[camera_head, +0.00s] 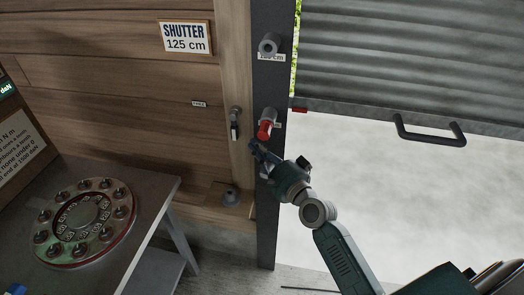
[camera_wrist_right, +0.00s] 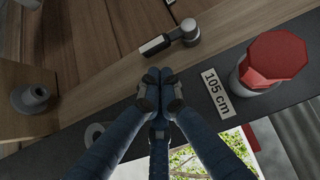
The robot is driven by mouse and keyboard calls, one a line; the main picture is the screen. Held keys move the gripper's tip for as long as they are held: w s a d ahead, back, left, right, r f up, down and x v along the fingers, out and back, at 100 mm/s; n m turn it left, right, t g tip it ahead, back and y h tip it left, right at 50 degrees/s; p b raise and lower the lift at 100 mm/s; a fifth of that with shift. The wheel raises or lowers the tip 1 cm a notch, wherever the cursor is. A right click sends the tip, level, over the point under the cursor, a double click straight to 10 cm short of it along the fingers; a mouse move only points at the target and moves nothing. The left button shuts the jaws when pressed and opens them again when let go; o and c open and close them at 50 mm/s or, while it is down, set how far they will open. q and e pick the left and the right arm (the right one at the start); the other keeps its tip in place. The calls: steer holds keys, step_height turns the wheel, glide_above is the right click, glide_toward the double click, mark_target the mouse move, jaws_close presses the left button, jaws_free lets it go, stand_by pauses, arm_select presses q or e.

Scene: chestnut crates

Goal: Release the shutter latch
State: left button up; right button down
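The corrugated grey shutter (camera_head: 410,60) is partly raised, with a black handle (camera_head: 430,132) on its bottom rail. A small metal lever (camera_head: 235,124) is on the wooden post; in the right wrist view the lever (camera_wrist_right: 168,41) has a dark and white grip. A red-capped peg (camera_head: 267,124) is on the dark upright beside it; its octagonal red cap (camera_wrist_right: 275,56) shows by a "105 cm" label. My right gripper (camera_head: 259,150) is just below the lever and peg. In the wrist view its fingertips (camera_wrist_right: 159,76) meet, empty, apart from the lever. A blue tip, possibly my left gripper (camera_head: 15,290), barely shows.
A grey peg (camera_head: 269,44) is higher on the dark upright (camera_head: 264,225). A "SHUTTER 125 cm" sign (camera_head: 185,38) hangs on the wooden wall. A round dial with several knobs (camera_head: 127,229) is on the grey table (camera_head: 160,186) at left. The opening under the shutter is clear.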

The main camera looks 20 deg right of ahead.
mark_target(234, 126)
steer(key=w, duration=0.2)
steer(key=w+a, duration=0.1)
steer(key=w, duration=0.1)
steer(key=shift+w, duration=0.35)
steer(key=shift+w+a+f+m+b, duration=0.1)
steer(key=shift+f+m+b, duration=0.15)
steer(key=shift+b, duration=0.3)
steer(key=shift+a+t+b, duration=0.1)
steer(key=shift+t+b, duration=0.25)
steer(key=shift+t, duration=0.05)
